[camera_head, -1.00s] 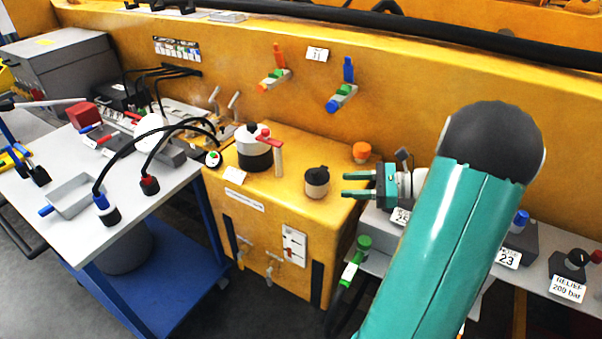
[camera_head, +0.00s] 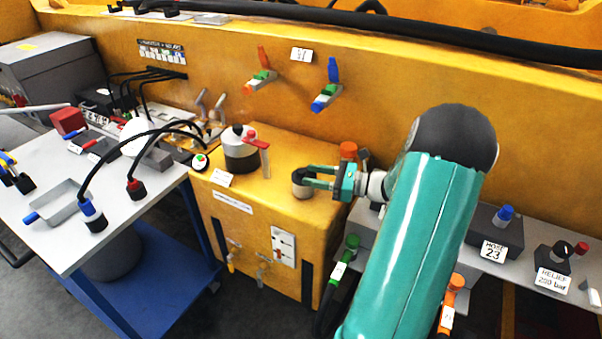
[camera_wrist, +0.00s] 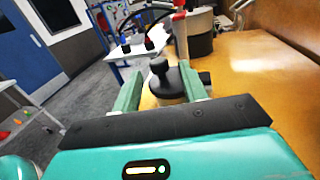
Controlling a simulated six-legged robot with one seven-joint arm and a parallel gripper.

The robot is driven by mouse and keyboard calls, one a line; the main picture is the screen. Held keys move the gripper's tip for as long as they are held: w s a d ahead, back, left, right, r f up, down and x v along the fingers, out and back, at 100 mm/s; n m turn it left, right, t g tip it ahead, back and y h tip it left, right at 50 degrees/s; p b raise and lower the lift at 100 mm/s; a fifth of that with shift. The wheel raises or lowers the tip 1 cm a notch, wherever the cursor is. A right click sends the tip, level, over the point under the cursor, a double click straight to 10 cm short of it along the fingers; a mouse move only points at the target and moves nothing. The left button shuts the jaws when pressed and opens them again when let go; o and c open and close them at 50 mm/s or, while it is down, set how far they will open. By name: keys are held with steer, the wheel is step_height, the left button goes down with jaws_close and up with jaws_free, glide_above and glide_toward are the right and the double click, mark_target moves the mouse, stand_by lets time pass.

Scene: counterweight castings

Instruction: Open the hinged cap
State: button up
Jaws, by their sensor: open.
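A small pale pot with a black cap (camera_head: 300,174) stands on top of the yellow box (camera_head: 285,205). The cap is down on the pot. My gripper (camera_head: 310,178) is open, reaching in from the right. In the wrist view its green fingers (camera_wrist: 160,90) lie one on each side of the pot, with a gap at the left. I cannot tell whether the right finger touches. A dark part shows beyond the right finger, partly hidden.
A white and black pot (camera_head: 240,155) with a red-topped lever stands left of the capped pot. An orange cap (camera_head: 348,150) sits behind my gripper. A yellow wall (camera_head: 420,105) with coloured valves rises behind. A grey-topped cart (camera_head: 120,220) stands left.

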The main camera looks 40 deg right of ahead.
mark_target(306, 174)
steer(key=shift+x, duration=2)
jaws_close()
